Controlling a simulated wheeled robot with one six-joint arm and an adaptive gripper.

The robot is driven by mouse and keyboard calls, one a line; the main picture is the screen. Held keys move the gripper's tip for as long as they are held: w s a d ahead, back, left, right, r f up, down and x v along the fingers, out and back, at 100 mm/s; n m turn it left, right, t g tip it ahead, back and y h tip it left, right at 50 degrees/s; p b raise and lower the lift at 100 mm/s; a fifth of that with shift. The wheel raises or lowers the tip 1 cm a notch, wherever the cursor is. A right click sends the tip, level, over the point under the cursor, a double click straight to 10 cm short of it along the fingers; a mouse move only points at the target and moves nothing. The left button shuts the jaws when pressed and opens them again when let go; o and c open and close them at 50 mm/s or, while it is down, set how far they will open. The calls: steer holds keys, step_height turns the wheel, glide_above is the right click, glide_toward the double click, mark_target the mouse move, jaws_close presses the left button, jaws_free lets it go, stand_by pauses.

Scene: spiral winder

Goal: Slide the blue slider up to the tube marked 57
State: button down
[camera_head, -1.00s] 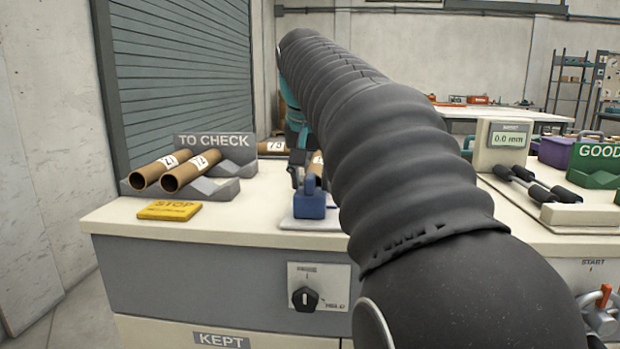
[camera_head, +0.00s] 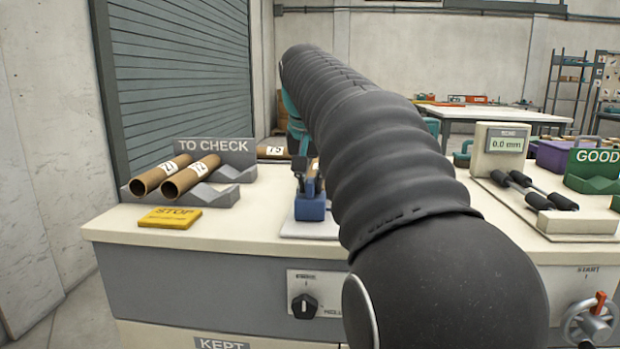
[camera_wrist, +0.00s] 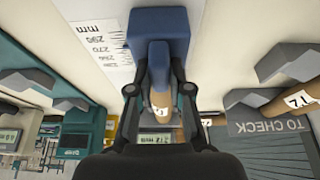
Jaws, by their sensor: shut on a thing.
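The blue slider (camera_head: 310,208) stands on a pale plate on the bench, left of my arm. It also shows at the top of the wrist view (camera_wrist: 158,32), beside a printed millimetre scale (camera_wrist: 100,45). My gripper (camera_wrist: 160,88) has its fingers on both sides of the slider's upright handle and is shut on it. A brown tube with a white label (camera_wrist: 160,102) shows just beyond the handle. Its number cannot be read, and I cannot tell whether the slider touches it. My arm hides most of this tube in the head view.
Two tubes (camera_head: 190,177) lie on the grey TO CHECK rack at left, with a yellow STOP plate (camera_head: 170,217) in front. A tube marked 73 or 75 (camera_head: 271,151) lies behind. A gauge reading 0.0 mm (camera_head: 506,143) and a green GOOD rack (camera_head: 596,170) stand at right.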

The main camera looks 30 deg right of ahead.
steer(key=c, duration=1.1)
jaws_free()
steer(key=v, duration=1.2)
